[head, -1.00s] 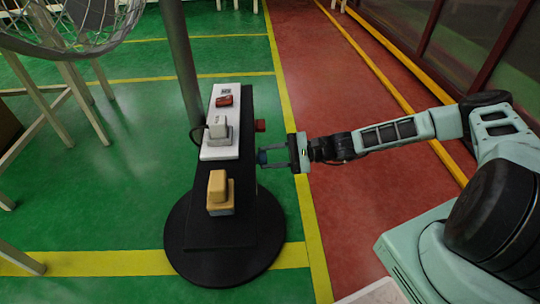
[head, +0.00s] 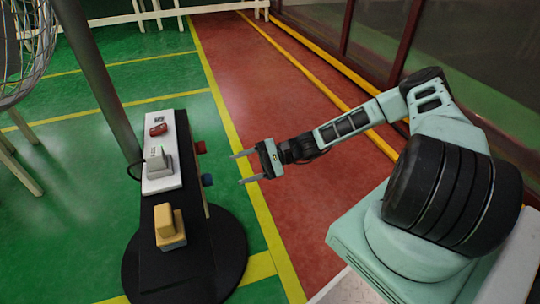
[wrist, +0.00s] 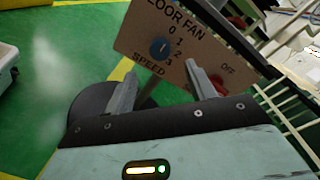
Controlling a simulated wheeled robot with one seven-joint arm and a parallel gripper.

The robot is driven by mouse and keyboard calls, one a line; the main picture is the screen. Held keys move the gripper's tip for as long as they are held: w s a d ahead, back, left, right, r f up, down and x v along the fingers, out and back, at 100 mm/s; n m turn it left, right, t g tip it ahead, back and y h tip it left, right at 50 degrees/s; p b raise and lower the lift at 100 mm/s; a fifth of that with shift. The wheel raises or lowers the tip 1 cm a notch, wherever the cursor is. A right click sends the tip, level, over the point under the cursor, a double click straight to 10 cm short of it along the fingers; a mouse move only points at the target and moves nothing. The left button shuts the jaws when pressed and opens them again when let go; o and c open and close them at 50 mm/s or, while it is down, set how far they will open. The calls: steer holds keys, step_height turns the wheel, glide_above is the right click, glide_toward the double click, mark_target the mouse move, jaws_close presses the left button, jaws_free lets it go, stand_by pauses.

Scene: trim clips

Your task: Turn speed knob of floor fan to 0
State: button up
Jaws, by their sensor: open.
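The floor fan's control stand has a tan side panel that reads "FLOOR FAN" in the wrist view (wrist: 190,50). Its blue speed knob (wrist: 159,48) sits left of the numbers 0 to 3, above the word "SPEED". A pale mark shows on the knob, but I cannot tell surely which number it points to. In the head view the blue knob (head: 207,180) sticks out of the stand's right side. My gripper (head: 237,169) is open and empty, right of the knob and apart from it, with its fingers pointing at the panel.
A red knob (head: 201,147) sits beyond the blue one; "OFF" shows near it in the wrist view. A grey pole (head: 95,70) rises behind. Red floor right of the stand is clear.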

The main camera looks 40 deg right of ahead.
steer(key=p+v, duration=0.1)
steer(key=v, duration=0.8)
steer(key=shift+s+d, duration=0.1)
steer(key=shift+d, duration=0.05)
